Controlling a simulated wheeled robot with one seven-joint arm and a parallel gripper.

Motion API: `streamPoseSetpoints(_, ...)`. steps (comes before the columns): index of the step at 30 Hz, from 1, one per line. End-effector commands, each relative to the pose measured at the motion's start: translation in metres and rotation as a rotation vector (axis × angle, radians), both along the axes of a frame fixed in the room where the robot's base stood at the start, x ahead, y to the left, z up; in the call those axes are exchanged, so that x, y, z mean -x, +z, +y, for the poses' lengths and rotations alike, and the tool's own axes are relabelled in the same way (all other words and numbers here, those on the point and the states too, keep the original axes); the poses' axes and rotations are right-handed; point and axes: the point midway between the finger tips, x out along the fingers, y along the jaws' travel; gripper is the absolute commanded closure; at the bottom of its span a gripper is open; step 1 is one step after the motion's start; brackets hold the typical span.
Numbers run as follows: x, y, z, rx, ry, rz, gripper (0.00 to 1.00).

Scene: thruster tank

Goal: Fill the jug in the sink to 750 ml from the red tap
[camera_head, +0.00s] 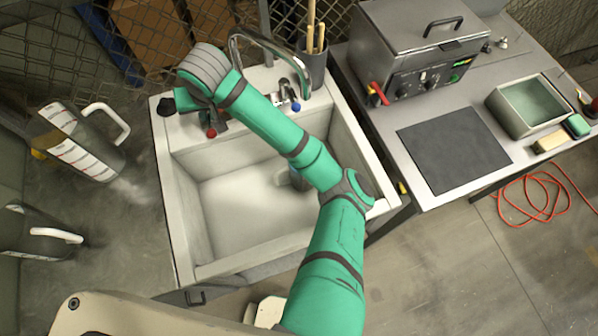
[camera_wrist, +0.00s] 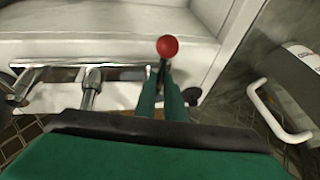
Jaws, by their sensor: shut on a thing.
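The white sink (camera_head: 187,225) is in the middle of the head view, with my green arm reaching across it. The red tap (camera_head: 211,132) is at the sink's back left; its red knob also shows in the wrist view (camera_wrist: 168,47). My gripper (camera_head: 208,122) is there, and in the wrist view its fingers (camera_wrist: 165,78) are shut on the tap's stem just below the knob. A small grey thing (camera_head: 284,179) in the basin is mostly hidden by my arm; I cannot tell whether it is the jug. No water level is readable.
A blue-knobbed tap (camera_head: 295,106) and curved spout (camera_head: 270,46) are at the sink's back. Marked jugs stand left of the sink, one behind (camera_head: 72,150), one nearer (camera_head: 30,232). At right, a bench holds a metal box (camera_head: 405,60) and dark mat (camera_head: 453,150).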

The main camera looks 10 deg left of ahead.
Motion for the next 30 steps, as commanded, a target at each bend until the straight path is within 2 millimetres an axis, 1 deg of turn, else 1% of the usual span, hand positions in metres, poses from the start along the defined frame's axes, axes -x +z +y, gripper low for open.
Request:
streamPoseSetpoints(1,-0.003,0.002,0.001,-0.004,-0.009,-0.008,1.00)
streamPoseSetpoints(9,0.006,0.002,0.019,-0.006,0.001,-0.006,1.00)
streamPoseSetpoints(20,0.014,0.000,0.029,-0.006,0.016,-0.002,1.00)
streamPoseSetpoints(23,0.013,0.000,0.028,-0.006,0.013,0.000,0.98)
streamPoseSetpoints(30,0.012,0.000,0.024,-0.007,0.009,0.001,0.98)
